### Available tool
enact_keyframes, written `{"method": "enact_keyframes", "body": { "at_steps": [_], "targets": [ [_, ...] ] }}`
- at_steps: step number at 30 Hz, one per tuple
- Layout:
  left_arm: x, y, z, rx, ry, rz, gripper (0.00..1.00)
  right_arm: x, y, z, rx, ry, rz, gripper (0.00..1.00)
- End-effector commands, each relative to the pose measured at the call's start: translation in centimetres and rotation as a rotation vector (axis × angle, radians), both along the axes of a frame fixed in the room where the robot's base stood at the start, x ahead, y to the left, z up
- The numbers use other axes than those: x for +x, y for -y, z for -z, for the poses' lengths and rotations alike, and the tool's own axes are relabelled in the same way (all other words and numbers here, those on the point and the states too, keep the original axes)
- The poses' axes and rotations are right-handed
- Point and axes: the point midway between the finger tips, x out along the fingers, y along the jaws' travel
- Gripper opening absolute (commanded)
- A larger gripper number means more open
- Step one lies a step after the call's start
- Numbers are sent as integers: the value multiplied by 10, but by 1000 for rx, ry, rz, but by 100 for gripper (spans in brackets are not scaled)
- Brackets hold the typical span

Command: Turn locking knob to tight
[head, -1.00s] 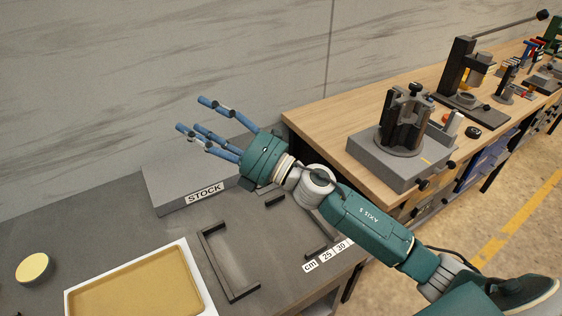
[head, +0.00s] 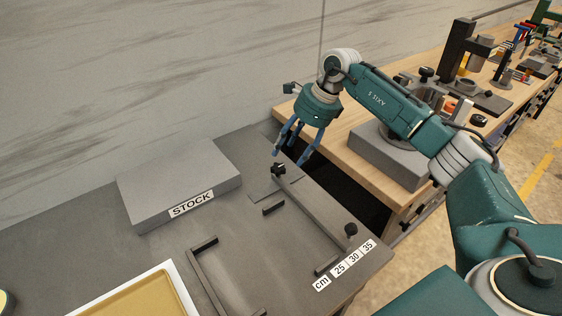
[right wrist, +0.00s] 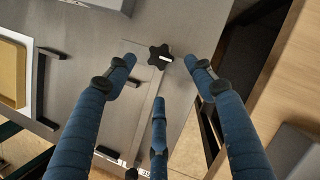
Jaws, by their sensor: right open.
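A black lobed locking knob (head: 279,169) with a white mark stands at the far end of the dark sliding bar (head: 313,212) on the grey bench. In the right wrist view the knob (right wrist: 158,62) sits just beyond the fingertips, with its white mark pointing roughly right. My right gripper (head: 291,153) points down, open and empty, close above and beside the knob; I see no contact. In the right wrist view its blue fingers (right wrist: 160,75) are spread with the knob between the two outer tips. My left gripper is not in view.
A second black knob (head: 351,230) stands at the bar's near end, by the number scale (head: 348,262). The grey STOCK block (head: 180,180), a dark bracket (head: 205,275) and a white-rimmed tray (head: 88,306) lie left. A wooden bench (head: 350,172) stands right, across a dark gap.

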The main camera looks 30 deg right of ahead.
Motion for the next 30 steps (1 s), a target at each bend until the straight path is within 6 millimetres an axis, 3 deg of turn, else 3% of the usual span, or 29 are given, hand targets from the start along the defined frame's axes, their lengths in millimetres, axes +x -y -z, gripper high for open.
{"method": "enact_keyframes", "body": {
  "at_steps": [9, 15, 22, 23, 27, 30],
  "targets": [
    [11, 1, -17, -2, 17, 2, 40, 12, -18, 49, 3, -2, -2, 54],
    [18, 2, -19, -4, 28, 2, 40, 15, -21, 61, 1, 0, 0, 54],
    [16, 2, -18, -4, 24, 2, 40, 15, -21, 62, 2, 0, 0, 54],
    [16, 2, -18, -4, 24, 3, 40, 15, -21, 62, 2, 1, -1, 52],
    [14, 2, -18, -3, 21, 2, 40, 15, -22, 61, 2, 1, -1, 24],
    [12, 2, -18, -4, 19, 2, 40, 15, -22, 61, 2, 2, -1, 10]
  ]
}}
